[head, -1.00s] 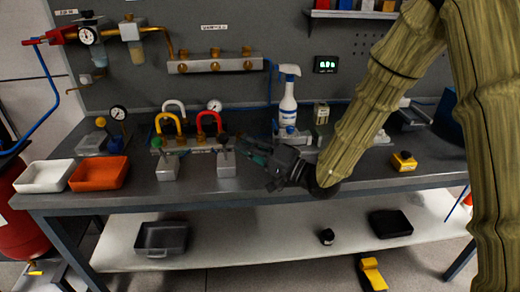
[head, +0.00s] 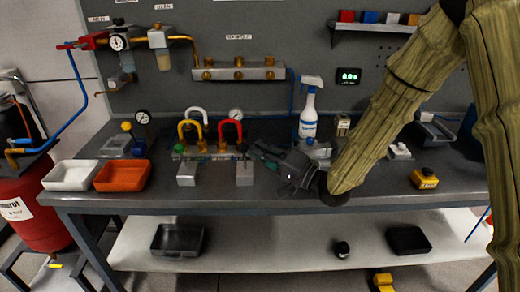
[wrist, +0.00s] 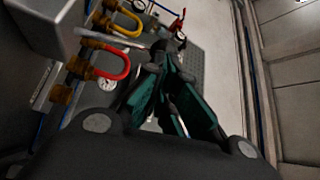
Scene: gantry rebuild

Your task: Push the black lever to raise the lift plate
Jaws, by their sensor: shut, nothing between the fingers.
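A black-knobbed lever (head: 242,147) stands on a small light grey block (head: 245,174) near the front middle of the bench. A similar grey block (head: 187,174) with a green knob stands to its left. My gripper (head: 256,150) is shut and empty, reaching in from the right with its tips close beside the black knob. I cannot tell whether they touch. I cannot make out which part is the lift plate.
Red (head: 230,130), yellow and white hoops stand behind the blocks. A spray bottle (head: 308,115) stands behind my gripper. Orange (head: 122,176) and white (head: 70,176) trays are at the left. A yellow button box (head: 424,179) is at the right. The front bench strip is clear.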

